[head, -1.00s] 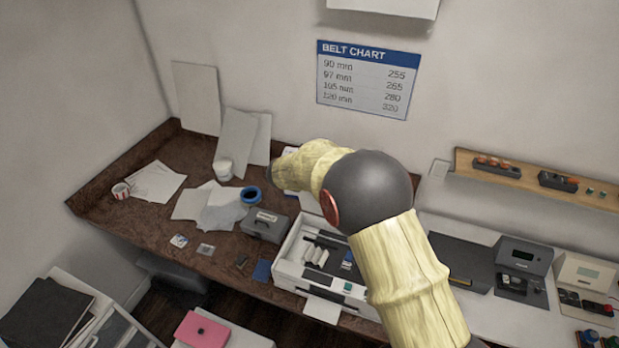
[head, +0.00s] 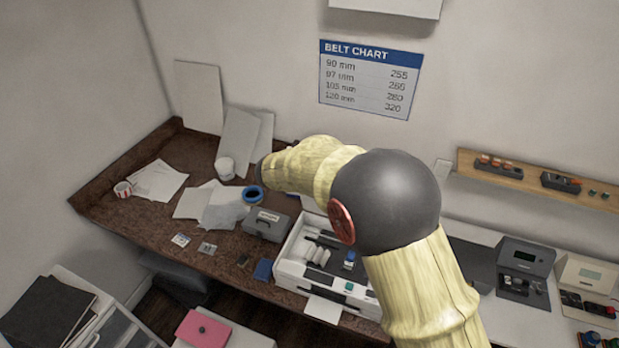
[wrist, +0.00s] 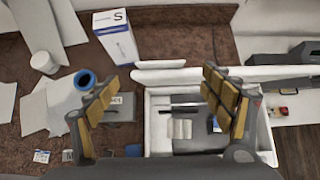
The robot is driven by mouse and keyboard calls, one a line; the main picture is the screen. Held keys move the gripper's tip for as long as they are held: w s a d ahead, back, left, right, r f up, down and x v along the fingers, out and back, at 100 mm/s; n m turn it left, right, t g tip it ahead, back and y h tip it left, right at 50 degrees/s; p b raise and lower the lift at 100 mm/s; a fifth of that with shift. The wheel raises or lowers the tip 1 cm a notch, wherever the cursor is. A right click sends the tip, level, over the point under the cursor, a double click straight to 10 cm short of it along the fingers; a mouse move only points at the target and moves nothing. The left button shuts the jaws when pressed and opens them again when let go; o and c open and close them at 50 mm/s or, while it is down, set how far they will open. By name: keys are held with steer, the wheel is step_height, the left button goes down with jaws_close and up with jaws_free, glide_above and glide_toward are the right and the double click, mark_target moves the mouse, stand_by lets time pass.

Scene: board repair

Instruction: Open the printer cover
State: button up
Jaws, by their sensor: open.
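The white printer (head: 284,268) stands on the brown desk, and its inside with pale rollers (head: 317,255) is exposed. In the wrist view the printer (wrist: 155,138) lies below and between my fingers. Its white cover (wrist: 188,76) appears raised, seen nearly edge-on along the back of the body. My gripper (wrist: 162,82) is open, with its padded fingers wide apart over the printer and nothing between them. Whether a finger touches the cover I cannot tell. In the head view my arm hides the gripper and part of the printer's back.
A grey box (head: 266,224) and a blue tape roll (head: 252,195) sit left of the printer. A tall white-and-blue box (wrist: 117,38) stands behind. Papers (head: 157,181) and a white cup (head: 225,168) lie farther left. Dark devices (head: 523,272) stand on the right bench.

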steer(key=shift+v, duration=2.15)
steer(key=s+d+f+m+g+y+b, duration=0.1)
steer(key=s+d+f+m+b, duration=0.3)
steer(key=s+d+m+b, duration=0.4)
steer(key=s+d+f+m+g+y+b, duration=0.1)
steer(key=s+d+f+m+b, duration=0.4)
steer(key=s+m, duration=0.8)
steer(key=s+d+f+m+g+y+b, duration=0.1)
steer(key=s+d+f+m+b, duration=0.3)
steer(key=s+d+m+b, duration=0.7)
steer(key=shift+s+d+f+b, duration=0.2)
steer(key=shift+s+b, duration=1.1)
steer(key=shift+s, duration=2.85)
